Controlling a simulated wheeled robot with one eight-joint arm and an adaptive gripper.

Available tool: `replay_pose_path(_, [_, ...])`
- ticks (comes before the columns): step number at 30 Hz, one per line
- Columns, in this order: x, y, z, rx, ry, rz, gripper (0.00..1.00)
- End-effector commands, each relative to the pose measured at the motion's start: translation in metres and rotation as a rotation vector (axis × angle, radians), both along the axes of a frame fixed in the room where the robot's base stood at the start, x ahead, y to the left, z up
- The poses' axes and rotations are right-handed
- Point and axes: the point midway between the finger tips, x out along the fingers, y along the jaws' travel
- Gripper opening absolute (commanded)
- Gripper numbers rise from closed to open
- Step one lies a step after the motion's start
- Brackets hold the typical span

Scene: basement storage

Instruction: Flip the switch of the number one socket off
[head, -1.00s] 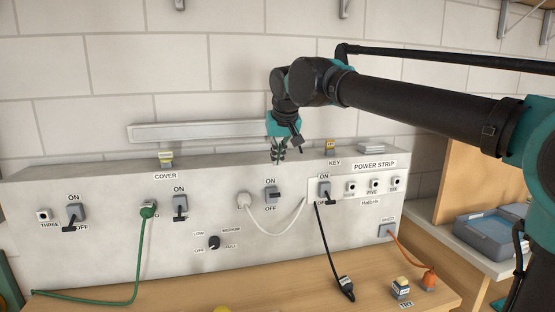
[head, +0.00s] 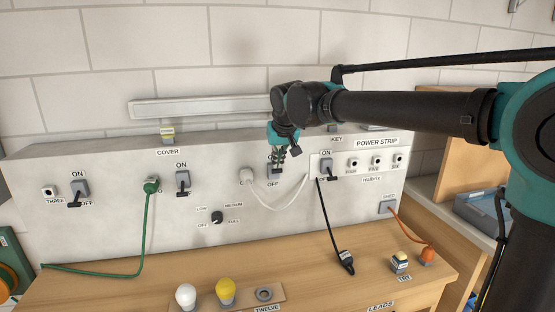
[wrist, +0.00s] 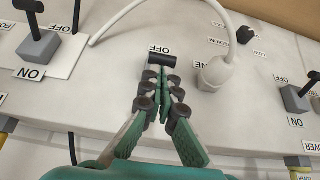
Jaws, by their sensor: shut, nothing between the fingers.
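The number one socket holds a white plug (head: 247,176) with a white cable; the plug also shows in the wrist view (wrist: 215,74), beside a partly hidden label ending in NE. Next to it is its switch, whose grey body is mostly hidden behind my gripper (head: 281,157). In the wrist view the switch's black lever grip (wrist: 162,60) shows close by the OFF label (wrist: 158,48), so the lever appears to lean to the OFF side. My gripper (wrist: 163,88) is shut and empty, its fingertips right at the lever. Whether they touch it is unclear.
Other switches stand left (head: 182,180) and right (head: 326,168) on the panel. A green cable (head: 146,225) and a black cable (head: 326,220) hang down its front. White and yellow bulbs (head: 226,291) stand on the bench. The panel between the dial (head: 216,217) and black cable is fairly clear.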

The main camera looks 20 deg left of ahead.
Motion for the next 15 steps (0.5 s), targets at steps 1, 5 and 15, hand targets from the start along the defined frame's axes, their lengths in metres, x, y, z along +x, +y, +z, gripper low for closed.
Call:
replay_pose_path(1, [0.0,0.0,0.0001,0.0,0.0,0.0,0.0])
replay_pose_path(5, [-0.0005,-0.0003,-0.0002,0.003,-0.004,0.0,0.0])
replay_pose_path(15, [-0.0037,-0.0025,-0.0039,0.034,-0.055,0.0,0.0])
